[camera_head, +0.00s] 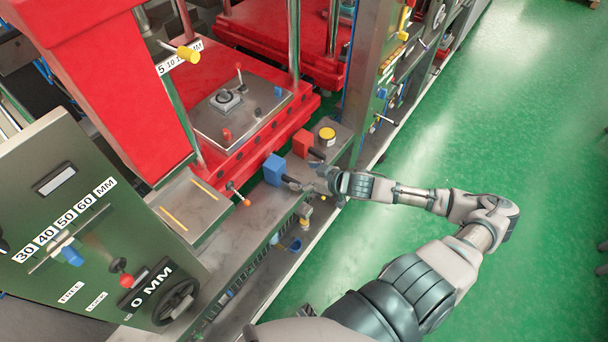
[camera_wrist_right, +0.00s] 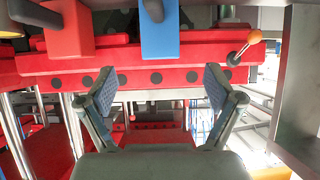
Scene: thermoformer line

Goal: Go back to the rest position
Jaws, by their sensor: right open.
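My right gripper (camera_head: 312,178) is at the front edge of the machine bench, close to the blue block (camera_head: 274,169) and the red block (camera_head: 303,142). In the right wrist view my right gripper (camera_wrist_right: 158,88) has its two fingers spread wide, with nothing between them. The blue block (camera_wrist_right: 160,28) and the red block (camera_wrist_right: 67,28) show beyond the fingers there, apart from them. Each block has a dark handle. My right arm reaches in from the bottom of the head view. My left gripper is not in view.
A yellow-topped round container (camera_head: 327,135) stands behind the red block. A red press (camera_head: 240,120) with levers rises beyond the bench. A control panel (camera_head: 90,230) with a scale and handwheel stands at left.

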